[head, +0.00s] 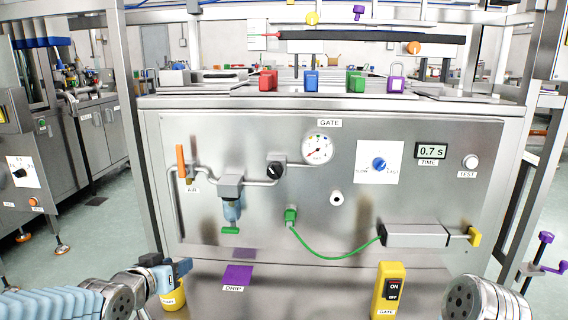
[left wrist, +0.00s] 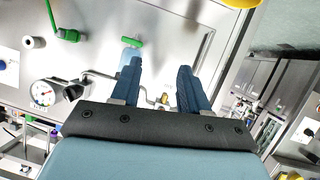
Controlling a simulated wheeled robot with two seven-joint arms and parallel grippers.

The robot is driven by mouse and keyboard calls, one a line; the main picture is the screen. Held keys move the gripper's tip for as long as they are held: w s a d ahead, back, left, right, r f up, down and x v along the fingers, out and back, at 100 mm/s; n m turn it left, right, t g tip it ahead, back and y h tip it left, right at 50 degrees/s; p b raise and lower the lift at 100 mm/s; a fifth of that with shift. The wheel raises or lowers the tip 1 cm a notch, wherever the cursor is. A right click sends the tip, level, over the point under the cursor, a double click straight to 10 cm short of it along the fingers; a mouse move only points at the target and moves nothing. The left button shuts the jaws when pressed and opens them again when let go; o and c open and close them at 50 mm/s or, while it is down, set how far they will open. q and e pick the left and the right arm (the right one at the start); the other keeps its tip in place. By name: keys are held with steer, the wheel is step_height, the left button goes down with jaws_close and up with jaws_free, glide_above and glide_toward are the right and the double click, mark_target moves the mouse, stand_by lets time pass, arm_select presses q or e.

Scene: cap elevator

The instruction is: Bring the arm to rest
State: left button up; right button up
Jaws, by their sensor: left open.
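My left gripper (head: 182,270) is low at the left in the head view, in front of the steel gate panel (head: 270,215). In the left wrist view its two blue fingers (left wrist: 158,88) are apart with nothing between them. Behind it in the head view is a yellow cup-like object (head: 172,300), partly hidden by the gripper. My left arm (head: 60,303) comes in from the lower left. My right arm (head: 470,300) shows only as a rounded link at the lower right; its gripper is out of view.
A yellow ON/OFF switch box (head: 388,292) stands at the front right. A purple DRIP pad (head: 238,275) lies right of my gripper. A green hose (head: 335,256) runs to a cylinder (head: 415,235). An orange-handled air valve (head: 181,162) and a filter bowl (head: 231,207) stick out from the panel.

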arm_select(q)
steer(key=s+d+f+g+p, duration=0.1)
steer(key=d+f+g+p, duration=0.2)
steer(key=f, duration=0.9)
steer(key=s+d+f+g+p, duration=0.1)
steer(key=s+d+f+g, duration=0.2)
steer(key=s+f, duration=0.4)
steer(key=s+d+f+n+g+h+p, duration=0.1)
steer(key=s+d+f+g, duration=0.2)
steer(key=s+f, duration=0.5)
steer(key=s+d+f+n+g+p, duration=0.1)
steer(key=s+d+f+g, duration=0.2)
steer(key=s+f, duration=0.4)
steer(key=shift+s+d+f, duration=0.25)
steer(key=shift+d+f, duration=0.05)
steer(key=shift+d, duration=0.1)
